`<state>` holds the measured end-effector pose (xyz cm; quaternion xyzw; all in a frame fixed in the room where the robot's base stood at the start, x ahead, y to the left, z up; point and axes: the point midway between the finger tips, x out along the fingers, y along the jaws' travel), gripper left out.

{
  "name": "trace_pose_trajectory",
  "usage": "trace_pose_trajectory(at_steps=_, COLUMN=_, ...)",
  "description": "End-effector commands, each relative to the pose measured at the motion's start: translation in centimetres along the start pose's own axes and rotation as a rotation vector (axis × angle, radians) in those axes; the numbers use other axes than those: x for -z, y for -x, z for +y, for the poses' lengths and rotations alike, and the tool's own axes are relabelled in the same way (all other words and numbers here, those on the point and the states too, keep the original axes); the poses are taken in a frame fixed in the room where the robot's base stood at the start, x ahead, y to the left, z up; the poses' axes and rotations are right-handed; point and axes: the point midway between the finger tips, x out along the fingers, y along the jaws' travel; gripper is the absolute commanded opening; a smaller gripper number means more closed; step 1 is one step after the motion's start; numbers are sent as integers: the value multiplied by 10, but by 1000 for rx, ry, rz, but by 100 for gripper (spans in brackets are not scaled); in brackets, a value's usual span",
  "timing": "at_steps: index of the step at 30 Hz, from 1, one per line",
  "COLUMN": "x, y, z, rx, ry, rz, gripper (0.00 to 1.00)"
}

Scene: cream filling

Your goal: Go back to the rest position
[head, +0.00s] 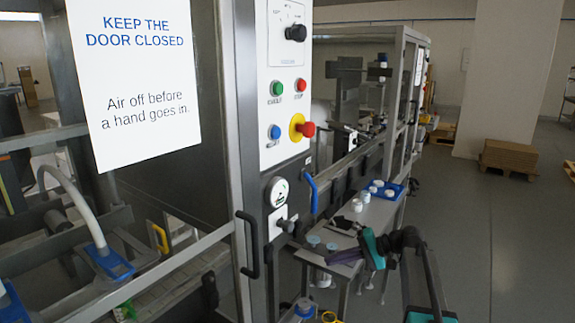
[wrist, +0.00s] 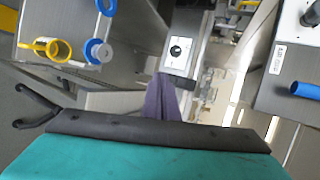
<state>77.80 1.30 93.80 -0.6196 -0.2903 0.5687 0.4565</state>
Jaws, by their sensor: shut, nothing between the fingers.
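My gripper (head: 332,259) is in the lower right of the head view, with a teal wrist and dark purple fingers pointing left over the grey bench. The fingers are shut and hold nothing. In the wrist view the purple fingers (wrist: 165,96) show beyond the teal housing and its dark edge. Two small pale-lidded jars (head: 313,241) stand on the bench just behind the fingers. Whether the fingers are clear of the bench by much, I cannot tell.
A blue tray (head: 401,190) with white jars stands farther along the bench (head: 350,215). The machine's control panel (head: 286,90) and blue handle (head: 311,194) rise to the left. A yellow ring (wrist: 55,50) and blue ring (wrist: 97,51) show in the wrist view. Open floor lies right.

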Motion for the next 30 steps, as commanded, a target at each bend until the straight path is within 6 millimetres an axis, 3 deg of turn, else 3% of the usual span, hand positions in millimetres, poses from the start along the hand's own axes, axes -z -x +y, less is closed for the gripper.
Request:
trace_pose_trajectory(at_steps=1, x=-13, y=-16, z=18, rx=-49, ry=-9, rz=-3, gripper=0)
trace_pose_trajectory(at_steps=6, x=-42, y=-54, z=80, rx=-231, ry=-23, rz=-1, gripper=0)
trace_pose_trajectory(at_steps=12, x=-80, y=-84, z=150, rx=-450, ry=-9, rz=-6, gripper=0)
trace_pose_trajectory(at_steps=21, x=-139, y=-99, z=241, rx=-774, ry=72, rz=-29, gripper=0)
trace_pose_trajectory(at_steps=30, x=-177, y=-90, z=292, rx=-1005, ry=183, rz=-56, gripper=0)
